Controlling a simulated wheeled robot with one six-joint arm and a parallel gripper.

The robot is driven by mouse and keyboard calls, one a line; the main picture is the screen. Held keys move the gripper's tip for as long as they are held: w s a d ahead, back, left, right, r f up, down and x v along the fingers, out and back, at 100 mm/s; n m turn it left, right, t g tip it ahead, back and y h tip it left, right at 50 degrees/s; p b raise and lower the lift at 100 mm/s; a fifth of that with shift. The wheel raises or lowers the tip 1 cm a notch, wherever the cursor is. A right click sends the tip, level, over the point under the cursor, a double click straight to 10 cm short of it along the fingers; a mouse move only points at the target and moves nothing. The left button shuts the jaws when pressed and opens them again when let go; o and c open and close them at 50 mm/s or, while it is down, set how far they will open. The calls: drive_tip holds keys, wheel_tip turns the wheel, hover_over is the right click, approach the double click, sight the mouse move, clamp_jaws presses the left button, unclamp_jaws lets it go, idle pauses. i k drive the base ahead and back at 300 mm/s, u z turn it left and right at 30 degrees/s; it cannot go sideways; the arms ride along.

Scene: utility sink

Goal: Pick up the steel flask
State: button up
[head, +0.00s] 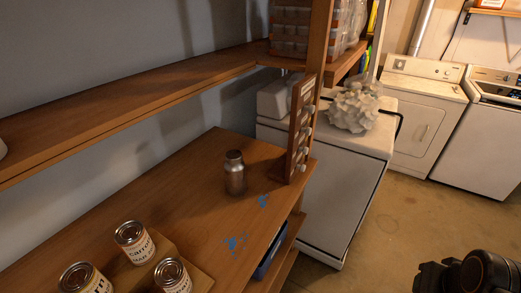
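The steel flask (235,174) stands upright on the wooden shelf top, near the shelf's right end in the head view. It is a small grey metal bottle with a narrower neck and cap. Part of my arm (480,272) shows dark at the lower right corner, well apart from the flask and over the floor side. My gripper's fingers cannot be made out there, so whether it is open or shut is not shown.
Several labelled cans (134,242) stand on a board at the lower left of the wooden shelf (185,190). An upper shelf (120,105) runs above at the back. A wooden post with a rack (300,130) stands right of the flask. Open floor (400,215) lies to the right.

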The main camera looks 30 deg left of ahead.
sight(234, 166)
drive_tip(key=i, duration=0.9)
drive_tip(key=u, duration=4.2)
